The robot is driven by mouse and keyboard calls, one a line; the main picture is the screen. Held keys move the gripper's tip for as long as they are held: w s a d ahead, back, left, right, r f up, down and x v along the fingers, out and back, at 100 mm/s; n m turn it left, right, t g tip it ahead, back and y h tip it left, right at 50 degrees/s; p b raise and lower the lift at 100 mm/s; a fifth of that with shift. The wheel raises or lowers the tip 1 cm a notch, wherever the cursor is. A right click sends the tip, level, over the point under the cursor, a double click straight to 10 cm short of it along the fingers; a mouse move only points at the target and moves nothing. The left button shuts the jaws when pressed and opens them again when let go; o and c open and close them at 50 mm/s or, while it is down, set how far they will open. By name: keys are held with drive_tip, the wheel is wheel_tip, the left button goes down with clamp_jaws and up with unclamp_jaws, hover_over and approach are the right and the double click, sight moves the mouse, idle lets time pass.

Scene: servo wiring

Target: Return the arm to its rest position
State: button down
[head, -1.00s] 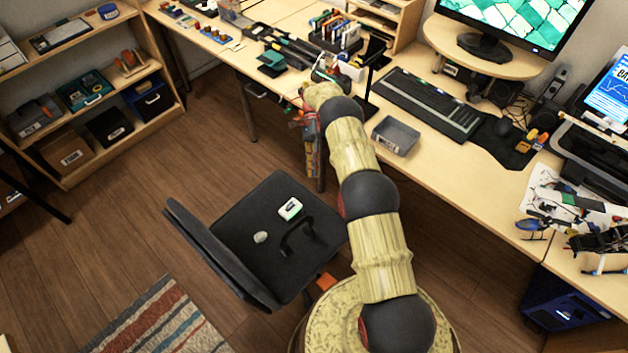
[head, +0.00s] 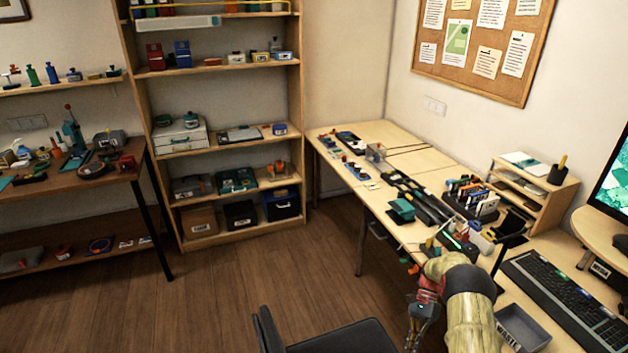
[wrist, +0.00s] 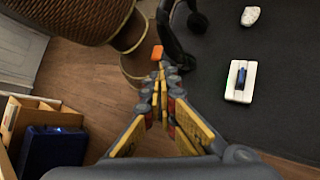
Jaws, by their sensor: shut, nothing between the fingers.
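My arm reaches up from the bottom of the head view and bends over at the desk edge. My gripper (head: 414,340) hangs down in front of the desk, beside the black chair (head: 340,338). In the wrist view my gripper (wrist: 160,78) has its yellow-padded fingers closed together at the tips, with nothing between them. The arm's lower part is out of the head view.
The desk (head: 345,190) carries a rack, a keyboard (head: 565,300) and a grey tray (head: 522,328) close to my arm. Open floor (head: 240,285) lies left.

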drive_tip(key=s+a+r+n+t+h, duration=0.1)
drive_tip(key=s+a+r+n+t, duration=0.15)
drive_tip(key=r, duration=0.55)
drive_tip(key=s+a+r+n+t+h, duration=0.1)
drive_tip(key=s+r+n, duration=0.15)
drive_tip(key=r, duration=0.55)
drive_tip(key=s+a+r+n+t+h, duration=0.1)
drive_tip(key=r+n+t, duration=0.15)
drive_tip(key=r, duration=0.45)
drive_tip(key=s+a+r+n+t, duration=0.2)
drive_tip(key=s+a+r+t, duration=0.2)
drive_tip(key=s+r, duration=0.6)
drive_tip(key=s+a+r+n+t+h, duration=0.1)
drive_tip(key=s+a+r+n+t, duration=0.2)
drive_tip(key=s+r, duration=0.7)
drive_tip(key=shift+s+a+r+t, duration=0.2)
drive_tip(key=shift+a+r+t, duration=0.5)
drive_tip(key=shift+r+t, duration=0.2)
